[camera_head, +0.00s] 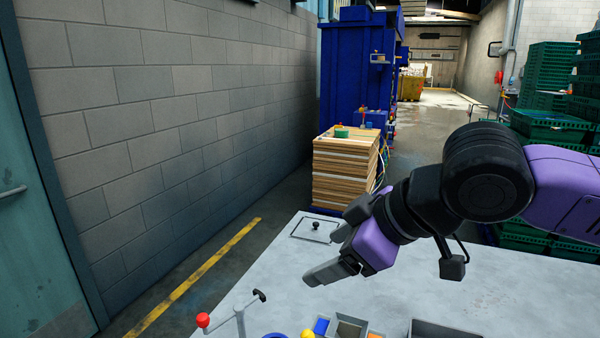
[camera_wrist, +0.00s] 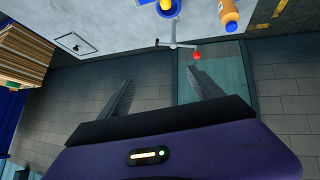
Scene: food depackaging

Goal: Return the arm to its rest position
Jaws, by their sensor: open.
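My gripper (camera_head: 328,254) is open and empty, held above the far left part of the pale grey table (camera_head: 480,285) in the head view. My purple and black arm reaches in from the right. In the wrist view the two fingers of my gripper (camera_wrist: 160,95) stand wide apart. Between and beyond them are the block wall and the floor, with nothing between the fingertips.
A lever with a red knob (camera_head: 203,320) stands at the table's front left edge. Small yellow, blue and grey items lie at the bottom of the head view. Stacked wood (camera_head: 345,170) and green crates (camera_head: 548,125) stand beyond the table. An orange bottle (camera_wrist: 229,14) shows in the wrist view.

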